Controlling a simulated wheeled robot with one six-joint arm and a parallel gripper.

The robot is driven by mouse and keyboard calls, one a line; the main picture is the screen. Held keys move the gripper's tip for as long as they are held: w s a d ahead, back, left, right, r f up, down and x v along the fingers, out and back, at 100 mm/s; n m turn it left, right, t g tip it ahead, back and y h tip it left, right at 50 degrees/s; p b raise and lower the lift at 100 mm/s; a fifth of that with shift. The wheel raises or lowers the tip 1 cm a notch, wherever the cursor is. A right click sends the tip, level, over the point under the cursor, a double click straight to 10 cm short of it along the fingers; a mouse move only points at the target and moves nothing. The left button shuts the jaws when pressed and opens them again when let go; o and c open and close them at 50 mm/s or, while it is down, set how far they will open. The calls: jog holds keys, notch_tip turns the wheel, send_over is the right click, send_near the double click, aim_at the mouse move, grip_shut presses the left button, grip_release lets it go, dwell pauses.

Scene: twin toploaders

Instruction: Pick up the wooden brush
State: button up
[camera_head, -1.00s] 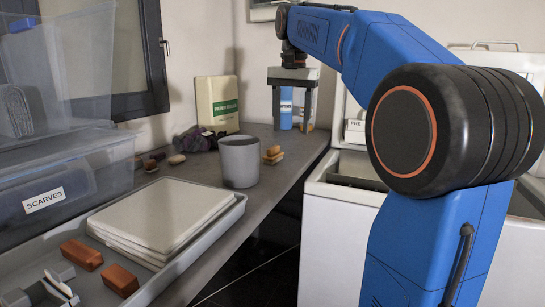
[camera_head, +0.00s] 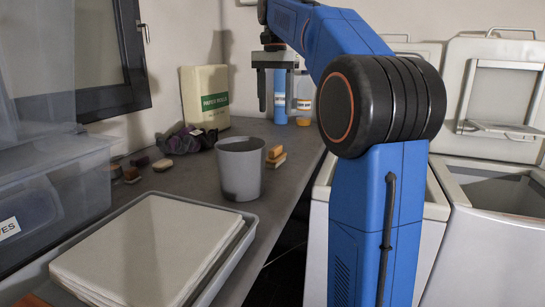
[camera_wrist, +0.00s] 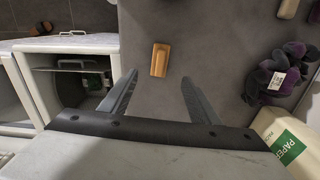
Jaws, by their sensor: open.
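A small wooden brush-like block (camera_head: 276,156), orange-brown with a paler edge, lies on the grey counter (camera_head: 215,190) just right of the grey cup. I take it for the wooden brush. In the wrist view the wooden block (camera_wrist: 160,59) lies just beyond the fingertips, roughly centred between them. My gripper (camera_head: 276,106) hangs fingers down above the far part of the counter, behind the block and in front of the blue bottle. In the wrist view my gripper (camera_wrist: 158,79) has its two fingers wide apart with nothing between them.
The grey cup (camera_head: 240,170) stands close left of the block. A blue bottle (camera_head: 281,95) and paper bag (camera_head: 206,97) stand at the back. Dark purple cloth (camera_head: 186,140) and small blocks lie left. A tray (camera_head: 230,250) fills the front. White toploaders (camera_head: 480,250) stand right.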

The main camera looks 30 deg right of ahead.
aim_at(275, 147)
notch_tip(275, 147, down, 10)
jog(key=shift+f, duration=0.1)
jog(key=shift+w+d+f, duration=0.15)
jog(key=shift+f, duration=2.55)
jog(key=c, duration=1.2)
